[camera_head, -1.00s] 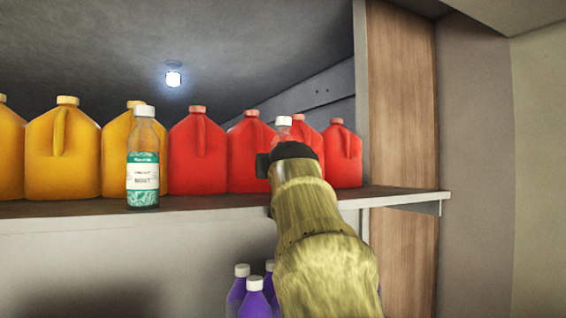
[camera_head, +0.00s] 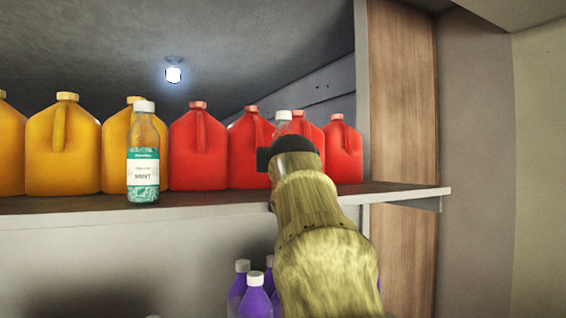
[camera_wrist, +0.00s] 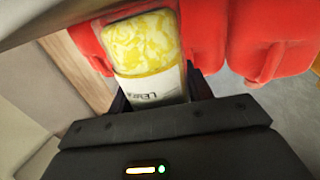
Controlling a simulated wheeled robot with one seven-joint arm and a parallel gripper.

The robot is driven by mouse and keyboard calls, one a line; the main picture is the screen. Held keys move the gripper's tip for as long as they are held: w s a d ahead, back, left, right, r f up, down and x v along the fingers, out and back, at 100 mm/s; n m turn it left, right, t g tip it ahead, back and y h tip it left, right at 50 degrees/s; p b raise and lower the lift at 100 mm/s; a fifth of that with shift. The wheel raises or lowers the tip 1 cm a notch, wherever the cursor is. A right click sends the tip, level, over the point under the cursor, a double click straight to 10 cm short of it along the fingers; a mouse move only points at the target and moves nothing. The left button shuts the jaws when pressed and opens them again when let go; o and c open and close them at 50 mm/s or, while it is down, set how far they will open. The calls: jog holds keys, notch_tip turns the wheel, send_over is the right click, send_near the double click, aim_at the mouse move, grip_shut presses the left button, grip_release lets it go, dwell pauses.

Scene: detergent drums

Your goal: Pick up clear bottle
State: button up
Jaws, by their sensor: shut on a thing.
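A clear bottle with a white cap (camera_head: 283,116) stands upright at the right part of the shelf, mostly hidden behind my gripper in the head view. In the wrist view the bottle (camera_wrist: 146,48) shows a yellow patterned and white label and sits between the fingers. My gripper (camera_wrist: 160,93) is shut on this bottle. In the head view my gripper (camera_head: 290,145) hides the bottle's lower part, so I cannot tell whether its base touches the shelf. A second clear bottle (camera_head: 143,160) with a green and white label stands farther left at the shelf front.
Red jugs (camera_head: 199,150) stand behind and beside the held bottle, close to it. Orange jugs (camera_head: 63,148) fill the left of the shelf (camera_head: 400,192). A wooden side panel (camera_head: 400,110) bounds the right. Purple bottles (camera_head: 255,298) stand below.

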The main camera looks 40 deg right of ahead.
aim_at(283, 116)
notch_tip(283, 116, up, 10)
jog(key=p, duration=0.3)
jog(key=shift+f, duration=0.1)
dwell(0.7)
